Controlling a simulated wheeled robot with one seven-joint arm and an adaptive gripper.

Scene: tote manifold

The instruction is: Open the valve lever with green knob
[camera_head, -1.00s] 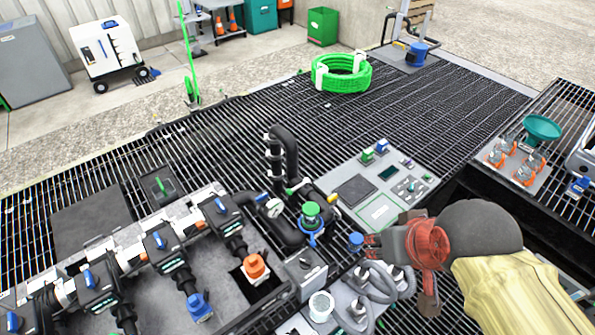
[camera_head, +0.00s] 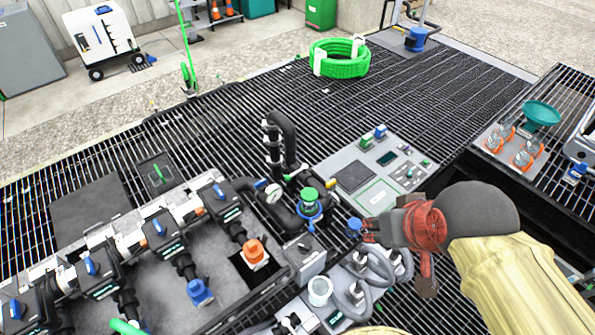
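A round green knob (camera_head: 309,195) stands upright over a blue collar on the black pipework near the middle of the head view. I cannot tell whether it is the task's valve lever. A small green-tipped part shows beside the pipe to its upper left, too small to make out. My gripper (camera_head: 368,230), dark with a red body, is to the right of the knob and apart from it in the picture. Its fingers point left, close to a blue cap (camera_head: 354,226); contact is unclear. The finger gap cannot be made out, and no held object shows.
A manifold with several blue-handled valves (camera_head: 158,228) runs along the lower left. An orange fitting (camera_head: 254,251) and a blue fitting (camera_head: 199,291) stand before it. A grey control panel (camera_head: 377,199) lies behind my gripper. A coiled green hose (camera_head: 340,66) lies on open grating.

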